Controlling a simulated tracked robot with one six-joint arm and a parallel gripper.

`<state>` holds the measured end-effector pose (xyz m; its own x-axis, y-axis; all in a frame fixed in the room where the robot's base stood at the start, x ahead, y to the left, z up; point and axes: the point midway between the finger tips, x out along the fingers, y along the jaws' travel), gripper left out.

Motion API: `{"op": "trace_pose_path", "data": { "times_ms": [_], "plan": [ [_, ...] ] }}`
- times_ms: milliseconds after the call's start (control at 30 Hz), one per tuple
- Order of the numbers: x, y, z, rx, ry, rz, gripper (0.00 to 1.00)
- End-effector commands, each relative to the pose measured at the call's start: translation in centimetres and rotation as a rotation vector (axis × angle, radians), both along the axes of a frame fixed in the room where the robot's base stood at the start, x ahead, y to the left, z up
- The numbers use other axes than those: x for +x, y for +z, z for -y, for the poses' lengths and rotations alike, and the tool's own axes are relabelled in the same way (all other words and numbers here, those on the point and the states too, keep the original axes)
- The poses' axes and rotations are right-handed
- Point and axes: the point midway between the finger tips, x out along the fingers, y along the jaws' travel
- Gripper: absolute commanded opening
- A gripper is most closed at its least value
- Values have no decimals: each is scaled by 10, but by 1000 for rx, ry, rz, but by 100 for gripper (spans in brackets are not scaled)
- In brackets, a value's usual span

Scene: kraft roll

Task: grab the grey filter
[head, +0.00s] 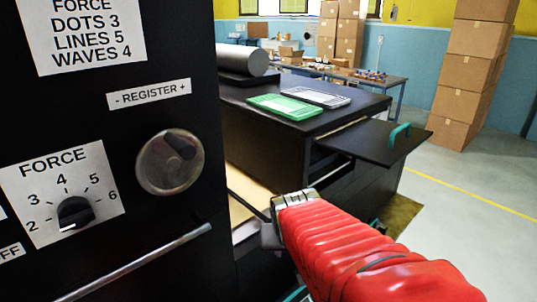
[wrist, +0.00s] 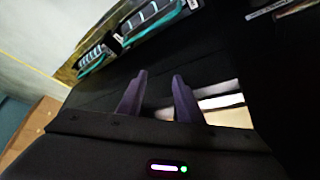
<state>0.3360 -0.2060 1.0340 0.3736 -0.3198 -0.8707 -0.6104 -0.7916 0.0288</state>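A flat grey panel (head: 316,97) lies on top of the black cabinet, beside a green panel (head: 285,107); I cannot tell whether it is the grey filter. In the wrist view, two grey slatted pieces with teal edges, one at the upper middle (wrist: 150,17) and one to its left (wrist: 95,52), sit beyond my fingertips. Either may be a filter. My gripper (wrist: 159,75) has its two dark purple fingers apart with nothing held between them. In the head view my red arm reaches down beside the cabinet and the fingers are not clear.
The dark machine front with a FORCE dial (head: 75,212) and a round knob (head: 170,162) fills the left. A black board (head: 375,140) with a teal handle (head: 400,134) juts from the cabinet (head: 300,150). Stacked cartons (head: 475,75) stand behind; floor at right is free.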

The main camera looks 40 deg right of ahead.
Motion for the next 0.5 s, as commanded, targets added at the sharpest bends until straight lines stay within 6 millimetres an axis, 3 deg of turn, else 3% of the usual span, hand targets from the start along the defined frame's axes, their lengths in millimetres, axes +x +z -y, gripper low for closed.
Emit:
{"op": "trace_pose_path", "data": {
  "times_ms": [33,300,500],
  "plan": [
    [0,-5,23,-6,-65,19,33],
    [11,-12,138,-46,-385,263,33],
    [23,-2,201,-26,-550,526,33]
  ]
}}
